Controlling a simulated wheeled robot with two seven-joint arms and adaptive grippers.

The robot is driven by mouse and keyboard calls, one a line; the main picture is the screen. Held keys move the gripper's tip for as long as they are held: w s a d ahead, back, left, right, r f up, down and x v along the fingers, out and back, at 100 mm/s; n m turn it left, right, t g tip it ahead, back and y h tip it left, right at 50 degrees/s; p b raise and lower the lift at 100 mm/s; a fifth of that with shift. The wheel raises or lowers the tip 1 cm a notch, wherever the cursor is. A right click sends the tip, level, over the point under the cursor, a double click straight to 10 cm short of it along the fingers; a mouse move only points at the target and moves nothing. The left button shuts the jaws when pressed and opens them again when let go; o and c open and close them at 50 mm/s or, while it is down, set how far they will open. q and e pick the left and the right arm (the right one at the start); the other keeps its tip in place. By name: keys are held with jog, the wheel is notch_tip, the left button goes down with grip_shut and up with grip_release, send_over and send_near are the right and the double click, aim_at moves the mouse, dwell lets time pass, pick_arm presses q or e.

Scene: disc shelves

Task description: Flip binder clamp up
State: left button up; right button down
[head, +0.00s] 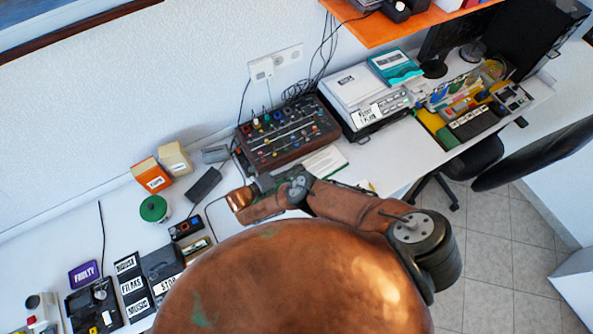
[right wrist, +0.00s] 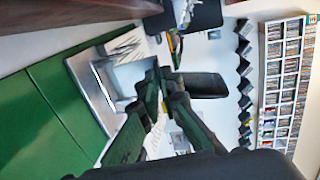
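I cannot make out a binder clamp in either view; it may be too small or hidden. My right arm reaches over the desk in the head view, with its end (head: 244,199) above the white top, in front of the knobbed mixer. In the right wrist view the two dark fingers of my right gripper (right wrist: 161,82) slant inward and come together at the tips. Nothing is clearly seen between the tips. My left gripper is in neither view.
The desk holds a dark mixer (head: 286,133), a white device (head: 364,97), a green tape roll (head: 153,208), an orange box (head: 150,175) and a purple faulty sign (head: 83,274). An orange shelf (head: 372,32) overhangs it. Disc shelves (right wrist: 285,85) stand right in the wrist view.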

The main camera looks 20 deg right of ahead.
jog(key=shift+a+f, duration=0.1)
dwell(0.3)
jog(key=c, duration=2.2)
grip_release()
jog(key=shift+o, duration=0.2)
jog(key=v, duration=0.7)
jog(key=shift+a, duration=0.25)
jog(key=shift+s, duration=0.15)
